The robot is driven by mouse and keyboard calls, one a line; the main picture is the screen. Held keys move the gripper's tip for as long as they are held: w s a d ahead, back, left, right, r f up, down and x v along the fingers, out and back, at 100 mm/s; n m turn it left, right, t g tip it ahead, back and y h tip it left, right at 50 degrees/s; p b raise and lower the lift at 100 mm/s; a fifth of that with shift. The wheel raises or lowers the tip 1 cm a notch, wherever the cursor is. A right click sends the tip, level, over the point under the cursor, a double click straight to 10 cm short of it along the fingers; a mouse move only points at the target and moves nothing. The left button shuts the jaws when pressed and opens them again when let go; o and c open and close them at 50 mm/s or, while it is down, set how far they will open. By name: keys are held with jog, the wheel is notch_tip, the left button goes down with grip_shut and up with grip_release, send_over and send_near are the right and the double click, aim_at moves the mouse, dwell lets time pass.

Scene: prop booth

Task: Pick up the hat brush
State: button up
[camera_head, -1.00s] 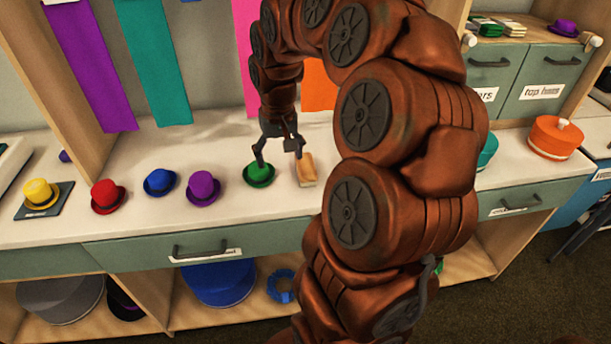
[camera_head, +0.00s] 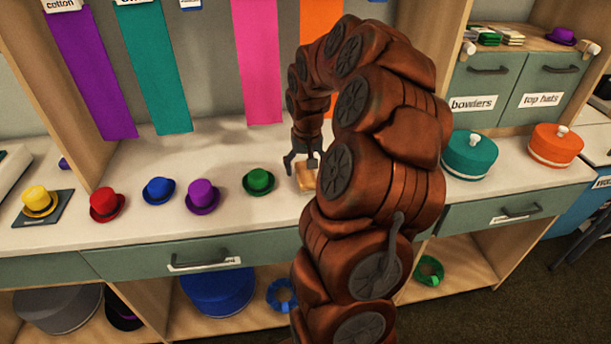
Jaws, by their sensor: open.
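The hat brush (camera_head: 306,181), a light wooden block-shaped thing, lies on the white counter (camera_head: 130,215) to the right of the green hat. Its right part is hidden behind my arm. My gripper (camera_head: 302,173) is open and points down over the brush, one dark finger at its left side. Whether the fingers touch the brush cannot be told.
A green hat (camera_head: 259,181) sits close left of my gripper. Purple (camera_head: 202,197), blue (camera_head: 159,190), red (camera_head: 106,204) and yellow (camera_head: 39,201) hats stand further left. Teal (camera_head: 470,158) and orange (camera_head: 556,146) round boxes stand at the right.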

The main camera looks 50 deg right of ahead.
notch_tip(320, 180, down, 2)
jog(key=shift+w+d+f, duration=0.1)
jog(key=shift+f, duration=0.05)
jog(key=shift+c, duration=0.2)
jog(key=c, duration=1.3)
jog(key=shift+o, duration=0.2)
notch_tip(320, 180, up, 2)
jog(key=shift+r, duration=0.1)
jog(key=shift+s+r+b, duration=0.35)
jog(key=shift+r+b, duration=0.05)
jog(key=shift+r, duration=0.35)
jog(key=s+a+r+b, duration=0.1)
jog(key=s+a+b, duration=0.1)
jog(key=s, duration=1.3)
jog(key=shift+a+r+b, duration=0.2)
jog(key=shift+a+b, duration=0.15)
jog(key=shift+a, duration=0.05)
